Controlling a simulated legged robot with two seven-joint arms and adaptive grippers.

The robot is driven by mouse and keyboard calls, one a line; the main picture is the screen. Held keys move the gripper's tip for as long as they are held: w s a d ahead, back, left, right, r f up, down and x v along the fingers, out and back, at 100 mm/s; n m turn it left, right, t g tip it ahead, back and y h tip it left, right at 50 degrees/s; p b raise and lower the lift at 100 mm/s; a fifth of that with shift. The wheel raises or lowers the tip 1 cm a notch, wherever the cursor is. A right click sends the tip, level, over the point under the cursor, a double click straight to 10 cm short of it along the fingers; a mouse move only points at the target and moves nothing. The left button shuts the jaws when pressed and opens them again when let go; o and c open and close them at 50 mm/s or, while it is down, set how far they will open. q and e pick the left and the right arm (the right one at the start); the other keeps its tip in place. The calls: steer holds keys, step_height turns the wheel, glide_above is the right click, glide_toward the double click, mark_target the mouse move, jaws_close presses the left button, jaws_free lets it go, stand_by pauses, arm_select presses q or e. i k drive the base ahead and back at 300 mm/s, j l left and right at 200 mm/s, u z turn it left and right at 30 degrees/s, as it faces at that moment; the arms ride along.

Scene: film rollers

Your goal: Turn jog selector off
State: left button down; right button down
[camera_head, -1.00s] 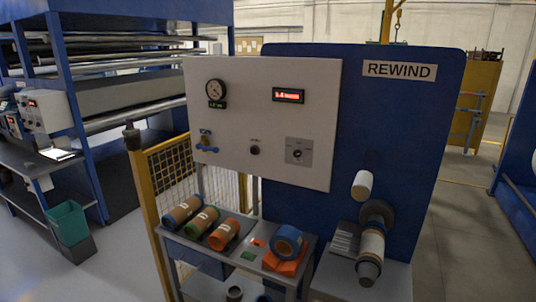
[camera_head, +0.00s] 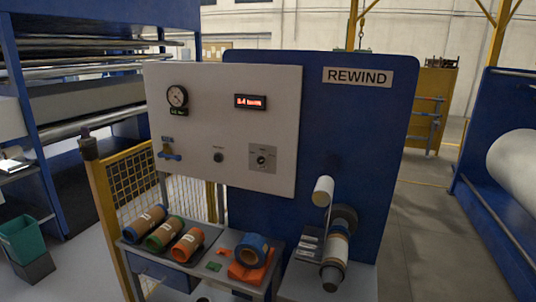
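A white control panel (camera_head: 210,105) stands in front of a blue board (camera_head: 375,150) marked REWIND. A selector switch (camera_head: 262,159) with a dark knob on a grey square plate sits at the panel's lower right; its exact setting is too small to read. To its left are a small dark round knob (camera_head: 218,157) and a blue valve handle (camera_head: 169,154). A round gauge (camera_head: 177,96) and a red-lit display (camera_head: 250,101) are above. Neither of my grippers is in view.
A table (camera_head: 205,255) below the panel holds several rolls (camera_head: 163,233) and an orange stand with a blue roll (camera_head: 252,250). Rollers (camera_head: 337,247) stick out at the board's lower right. A yellow mesh fence (camera_head: 130,185) stands left. Open floor (camera_head: 420,240) lies right.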

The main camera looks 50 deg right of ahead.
mark_target(260, 159)
steer(key=k+l, duration=0.1)
steer(key=l, duration=0.5)
steer(key=k+l, duration=0.1)
steer(key=l, duration=0.45)
steer(key=k+l, duration=0.1)
steer(key=l, duration=0.5)
steer(key=k+l+u, duration=0.1)
steer(key=l, duration=0.45)
steer(key=k+l, duration=0.1)
steer(key=l, duration=0.5)
steer(key=k+l, duration=0.15)
steer(key=l, duration=0.4)
steer(key=k+l, duration=0.1)
steer(key=l, duration=0.5)
steer(key=k+l, duration=0.1)
steer(key=l, duration=0.45)
steer(key=z, duration=0.2)
